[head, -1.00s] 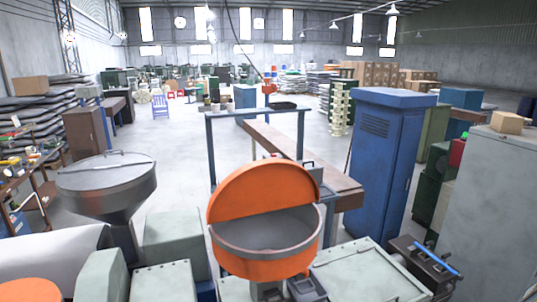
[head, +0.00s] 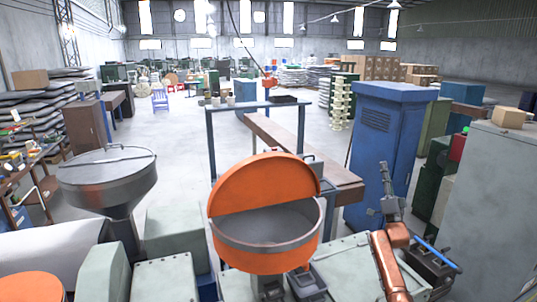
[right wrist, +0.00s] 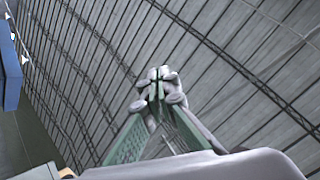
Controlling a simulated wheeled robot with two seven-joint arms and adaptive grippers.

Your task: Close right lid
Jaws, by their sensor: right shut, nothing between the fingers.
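The right lid (head: 262,182) is an orange half-round plate standing tilted up at the back of the round orange hopper (head: 270,262) in the head view. The front half of the hopper is uncovered and its grey inside shows. My right gripper (head: 384,170) is to the right of the hopper, pointing up, apart from the lid and in front of the blue cabinet. In the right wrist view its fingers (right wrist: 159,80) are together with nothing between them. My left gripper is not in view.
A grey hopper (head: 108,172) with a flat lid stands at the left. A tall blue cabinet (head: 385,150) stands behind my right arm. A blue bar (head: 437,252) on a dark machine part is close to the arm. Open floor lies behind the machines.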

